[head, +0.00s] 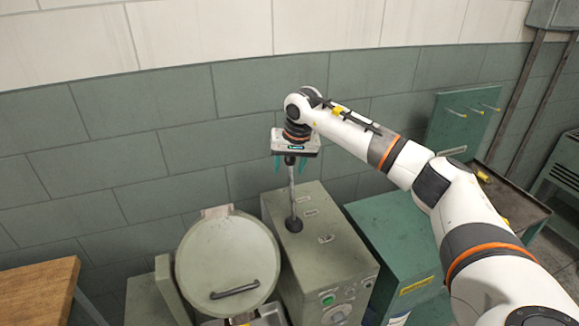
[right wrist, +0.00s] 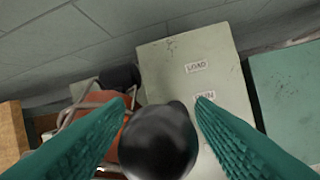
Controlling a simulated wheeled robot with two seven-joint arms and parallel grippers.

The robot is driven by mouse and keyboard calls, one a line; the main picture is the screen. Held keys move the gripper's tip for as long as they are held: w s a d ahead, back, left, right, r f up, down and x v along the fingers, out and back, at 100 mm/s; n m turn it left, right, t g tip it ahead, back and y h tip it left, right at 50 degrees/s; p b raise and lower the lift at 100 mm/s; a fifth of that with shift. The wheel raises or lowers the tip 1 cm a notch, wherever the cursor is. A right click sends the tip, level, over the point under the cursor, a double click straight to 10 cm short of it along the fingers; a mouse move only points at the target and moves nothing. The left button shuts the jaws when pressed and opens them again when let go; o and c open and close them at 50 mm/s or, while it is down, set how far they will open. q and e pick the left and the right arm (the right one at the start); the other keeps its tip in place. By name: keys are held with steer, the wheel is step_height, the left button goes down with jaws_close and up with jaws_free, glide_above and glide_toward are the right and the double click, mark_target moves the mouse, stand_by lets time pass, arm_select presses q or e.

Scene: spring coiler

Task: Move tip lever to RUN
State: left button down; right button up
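The tip lever (head: 292,192) is a thin metal rod rising from a black boot on top of a grey-green cabinet, nearly upright in the head view. Its black ball knob (right wrist: 158,142) shows large in the right wrist view. My right gripper (head: 290,164) is above the lever with its teal fingers spread on either side of the knob. A LOAD label (right wrist: 197,67) and a partly covered RUN label (right wrist: 205,97) are on the cabinet top. My left gripper is not in view.
The cabinet (head: 345,265) has a front panel with a green button (head: 328,299). A round lidded drum (head: 228,255) stands at its left, a green cabinet (head: 390,225) at its right. A wooden table (head: 35,295) is at far left. The wall is close behind.

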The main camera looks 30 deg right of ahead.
steer(key=shift+s+r, duration=0.1)
steer(key=shift+r, duration=0.1)
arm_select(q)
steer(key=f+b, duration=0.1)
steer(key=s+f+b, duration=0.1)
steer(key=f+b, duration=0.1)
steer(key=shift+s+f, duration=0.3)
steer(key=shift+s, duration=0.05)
arm_select(e)
steer(key=v, duration=1.1)
steer(key=shift+r, duration=0.25)
